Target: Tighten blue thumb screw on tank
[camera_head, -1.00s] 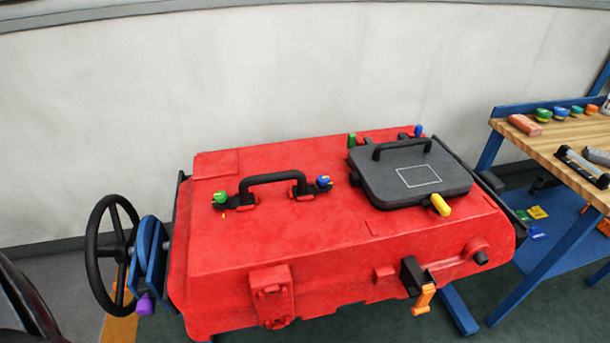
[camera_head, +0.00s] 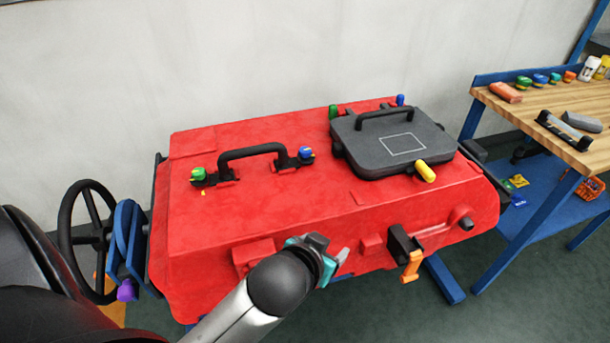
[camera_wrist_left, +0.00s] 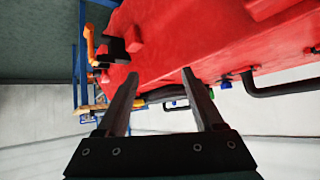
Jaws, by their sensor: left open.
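The red tank (camera_head: 250,220) fills the middle of the head view. One blue thumb screw (camera_head: 305,153) stands at the right end of the black handle (camera_head: 250,153) on its top. Another blue knob (camera_head: 400,99) shows behind the grey lid (camera_head: 390,140). My left gripper (camera_head: 342,262) is in front of the tank's near side, well below and nearer than the handle screw. In the left wrist view, its two fingers (camera_wrist_left: 160,88) are apart with nothing held between them. A small blue piece (camera_wrist_left: 225,83) shows beyond the right finger. My right gripper is not seen.
Green knobs (camera_head: 198,174) (camera_head: 333,110) and a yellow knob (camera_head: 426,171) are on the tank. An orange handle (camera_head: 411,266) juts from its front. A black handwheel (camera_head: 85,240) is at left, a wooden workbench (camera_head: 545,105) at right. Space above the tank is clear.

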